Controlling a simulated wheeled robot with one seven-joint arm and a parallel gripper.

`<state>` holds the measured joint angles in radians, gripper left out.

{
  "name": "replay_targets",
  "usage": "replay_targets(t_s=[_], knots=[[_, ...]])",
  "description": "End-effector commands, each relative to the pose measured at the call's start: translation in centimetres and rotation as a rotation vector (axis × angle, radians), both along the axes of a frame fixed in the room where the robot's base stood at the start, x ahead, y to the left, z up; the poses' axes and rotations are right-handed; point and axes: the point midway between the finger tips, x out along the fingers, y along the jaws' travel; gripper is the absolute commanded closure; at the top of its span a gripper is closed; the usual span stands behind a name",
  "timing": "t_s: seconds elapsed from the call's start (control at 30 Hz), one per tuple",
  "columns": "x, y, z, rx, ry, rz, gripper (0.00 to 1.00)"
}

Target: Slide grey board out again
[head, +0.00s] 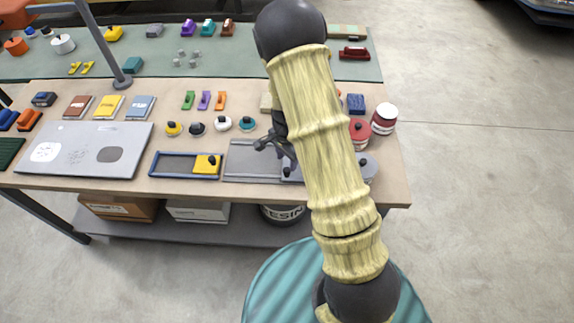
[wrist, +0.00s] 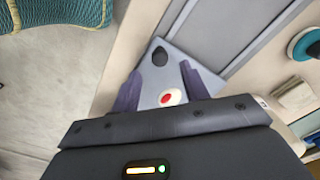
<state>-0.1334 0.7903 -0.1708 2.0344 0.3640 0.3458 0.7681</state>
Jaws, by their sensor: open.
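The grey board (wrist: 150,90) shows in the wrist view as a small blue-grey plate with a black knob and a red-and-white round mark. It lies at one end of the long grey tray (wrist: 220,30). My gripper (wrist: 160,88) is open, with one finger to each side of the plate; I cannot tell whether they touch it. In the head view the grey tray (head: 245,162) lies near the table's front edge. The board (head: 291,174) is at its right end, partly hidden by my arm. My gripper (head: 279,146) is above it, also partly hidden.
Left of the tray is a blue frame (head: 175,176) with a yellow knobbed slide (head: 204,166). Several knobbed discs, such as a teal one (head: 247,124), stand behind. Red-and-white jars (head: 384,119) stand at the right. Bare floor (head: 480,200) lies right of the table.

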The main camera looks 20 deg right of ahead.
Motion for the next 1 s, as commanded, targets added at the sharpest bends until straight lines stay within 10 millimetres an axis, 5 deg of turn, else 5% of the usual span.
replay_targets(t_s=[0.3,0.67,0.9,1.0], knots=[[0.0,0.0,-4.0,0.000,0.001,0.000,0.55],[0.0,0.0,-4.7,0.000,-0.001,0.000,0.55],[0.0,0.0,-4.7,0.000,-0.001,0.000,0.96],[0.0,0.0,-4.7,0.000,-0.001,0.000,1.00]])
